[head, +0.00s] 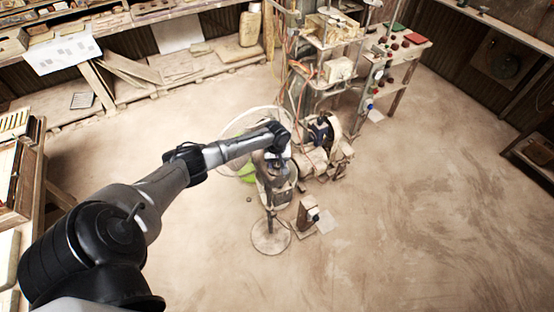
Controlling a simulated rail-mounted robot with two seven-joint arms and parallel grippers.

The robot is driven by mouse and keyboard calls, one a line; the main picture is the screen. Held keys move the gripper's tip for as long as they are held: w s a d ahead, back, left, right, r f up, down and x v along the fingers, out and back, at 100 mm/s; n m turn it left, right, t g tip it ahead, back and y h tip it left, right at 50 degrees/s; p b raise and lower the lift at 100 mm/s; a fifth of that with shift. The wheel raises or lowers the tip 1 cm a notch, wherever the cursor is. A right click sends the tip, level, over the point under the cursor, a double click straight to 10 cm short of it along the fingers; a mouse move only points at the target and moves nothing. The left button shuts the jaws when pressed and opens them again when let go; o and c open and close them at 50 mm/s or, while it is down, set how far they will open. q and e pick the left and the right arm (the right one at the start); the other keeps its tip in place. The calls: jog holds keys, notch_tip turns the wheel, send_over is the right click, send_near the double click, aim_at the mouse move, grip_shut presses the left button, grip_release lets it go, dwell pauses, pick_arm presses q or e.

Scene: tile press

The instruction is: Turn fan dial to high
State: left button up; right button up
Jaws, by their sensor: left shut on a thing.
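A standing fan has a pale round cage (236,124) and a round base (271,237) on the floor near the middle of the head view. My left arm reaches in from the left and bends down at the fan. My left gripper (272,190) points down just above the fan's stand, in front of the cage. It is shut on a part of the fan, by its place the fan dial. The dial itself is hidden by the gripper, and its setting cannot be read. My right gripper is not in view.
A tile press (320,70) with hoses and a motor stands just behind the fan. A small brown box (307,213) stands right of the base. A bench with red pieces (405,45) is at the back right. The floor is open at the right and front.

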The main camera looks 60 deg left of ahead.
pick_arm(q)
jog(key=m+p, duration=0.1)
jog(key=m, duration=0.3)
jog(key=shift+m, duration=0.3)
jog(key=m, duration=0.4)
jog(key=shift+m+p, duration=0.3)
jog(key=shift+p, duration=0.05)
jog(key=m, duration=0.5)
jog(key=m+b, duration=0.1)
jog(key=m, duration=0.4)
jog(key=shift+m, duration=0.3)
jog(key=o, duration=0.9)
jog(key=shift+o, duration=0.2)
